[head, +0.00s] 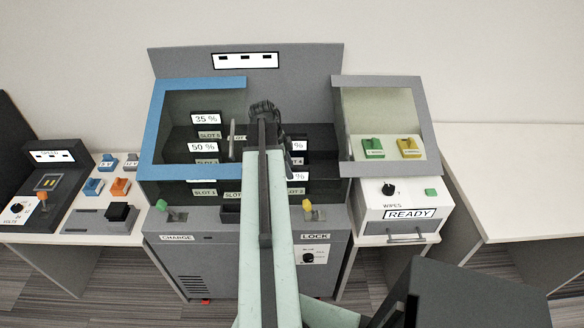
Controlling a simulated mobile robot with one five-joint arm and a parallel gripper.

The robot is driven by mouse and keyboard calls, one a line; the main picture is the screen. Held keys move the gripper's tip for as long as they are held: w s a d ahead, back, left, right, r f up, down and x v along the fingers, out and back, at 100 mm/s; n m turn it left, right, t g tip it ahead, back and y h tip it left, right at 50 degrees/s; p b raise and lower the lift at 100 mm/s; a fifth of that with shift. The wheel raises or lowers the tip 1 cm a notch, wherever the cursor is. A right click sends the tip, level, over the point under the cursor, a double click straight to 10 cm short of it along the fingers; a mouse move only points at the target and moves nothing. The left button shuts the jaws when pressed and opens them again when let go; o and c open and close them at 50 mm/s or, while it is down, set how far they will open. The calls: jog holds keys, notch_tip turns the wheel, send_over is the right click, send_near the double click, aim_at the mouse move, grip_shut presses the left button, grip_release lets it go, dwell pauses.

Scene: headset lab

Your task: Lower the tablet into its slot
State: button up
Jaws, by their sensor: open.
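The grey charging cabinet (190,222) stands in the middle, with dark stepped slots inside it. Slot labels (209,134) and white percent signs (205,119) reading 35 % and 50 % show at the left; more percent signs show partly at the right. My gripper (264,108) is over the middle of the cabinet, seen from behind; my arm hides the middle slots. I cannot make out a tablet; it may be hidden behind my arm. A thin upright grey piece (232,140) stands just left of my gripper; I cannot tell what it is.
A blue frame (158,125) borders the cabinet's left opening; a grey frame (428,125) stands at the right. The far-right table (510,190) is bare.

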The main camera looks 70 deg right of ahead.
jog(key=p+v, duration=0.1)
jog(key=v, duration=0.1)
jog(key=shift+r, duration=0.3)
jog(key=shift+f, duration=0.15)
